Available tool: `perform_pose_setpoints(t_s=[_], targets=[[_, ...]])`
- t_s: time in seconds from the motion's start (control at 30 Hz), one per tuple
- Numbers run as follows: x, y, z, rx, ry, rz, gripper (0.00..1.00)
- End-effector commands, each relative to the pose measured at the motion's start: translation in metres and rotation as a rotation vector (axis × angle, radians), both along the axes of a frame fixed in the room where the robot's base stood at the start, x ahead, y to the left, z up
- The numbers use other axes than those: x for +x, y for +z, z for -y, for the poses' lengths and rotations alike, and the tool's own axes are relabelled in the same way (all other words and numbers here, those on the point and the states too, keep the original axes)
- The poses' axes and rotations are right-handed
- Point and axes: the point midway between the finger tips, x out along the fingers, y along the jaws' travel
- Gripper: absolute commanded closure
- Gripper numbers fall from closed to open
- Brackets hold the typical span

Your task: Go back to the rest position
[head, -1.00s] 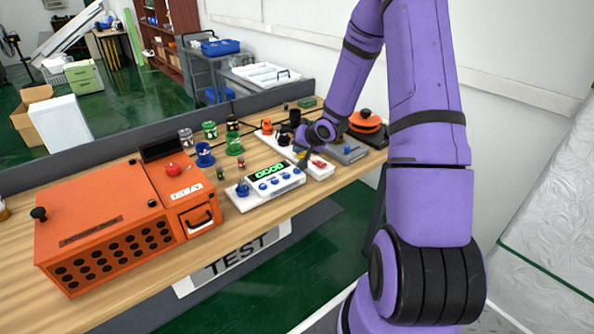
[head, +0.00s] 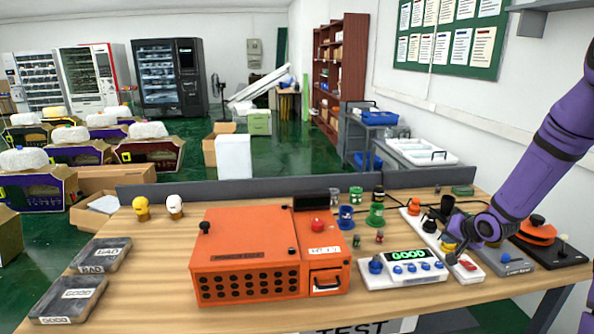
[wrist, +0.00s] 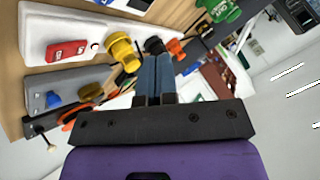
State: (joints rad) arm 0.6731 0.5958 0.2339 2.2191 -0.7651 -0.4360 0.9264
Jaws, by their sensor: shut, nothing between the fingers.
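My gripper (wrist: 155,80) is shut and empty in the wrist view, its two dark fingers pressed together. In the head view my purple arm reaches in from the right, and my gripper (head: 447,238) hangs over the right part of the table. It is near a white panel (head: 413,222) that bears a yellow knob, a black knob, an orange-red knob and a red switch. In the wrist view the yellow knob (wrist: 122,49) and the red switch (wrist: 67,51) are left of the fingers. I cannot tell whether the fingertips touch anything.
An orange machine (head: 245,255) stands mid-table. A white unit (head: 403,270) with a green "GOOD" display is right of it. A grey box (head: 508,259) and an orange-topped device (head: 538,230) stand at the right. GOOD (head: 67,301) and BAD (head: 101,256) trays lie at the left.

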Motion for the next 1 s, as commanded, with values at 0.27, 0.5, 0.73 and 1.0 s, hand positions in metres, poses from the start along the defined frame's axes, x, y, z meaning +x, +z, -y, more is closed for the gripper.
perform_pose_setpoints(t_s=[0.27,0.5,0.73,1.0], targets=[[-0.016,0.081,-0.022,-0.215,0.040,-0.065,1.00],[-0.049,0.150,-0.051,-0.366,0.070,-0.128,1.00],[-0.095,0.208,-0.083,-0.460,0.104,-0.182,1.00],[-0.164,0.259,-0.124,-0.507,0.171,-0.235,1.00]])
